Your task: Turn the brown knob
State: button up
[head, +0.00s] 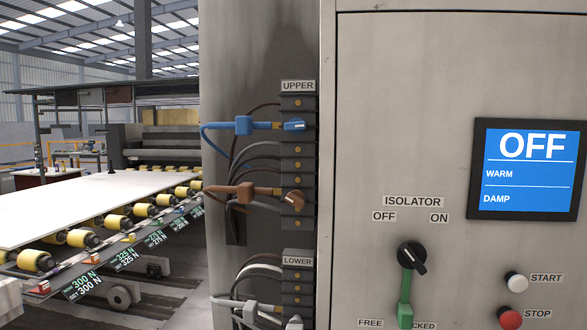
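The brown knob (292,199) sits on the dark terminal strip (298,164) under the UPPER label, in the lower part of that strip. A brown cable block (245,192) lies to its left, on a brown cable that runs toward the knob. The knob appears tilted, but its exact setting is too small to tell.
A blue knob (294,126) with a blue cable block (243,125) sits higher on the same strip. The LOWER strip (298,281) is below. At right are the isolator switch (411,258), a screen (528,169) reading OFF, and START (517,282) and STOP (510,318) buttons.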

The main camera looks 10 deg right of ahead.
aim_at(296, 198)
jog(key=u, duration=0.95)
jog(key=k, duration=0.85)
jog(key=z, duration=0.8)
jog(key=i, duration=0.5)
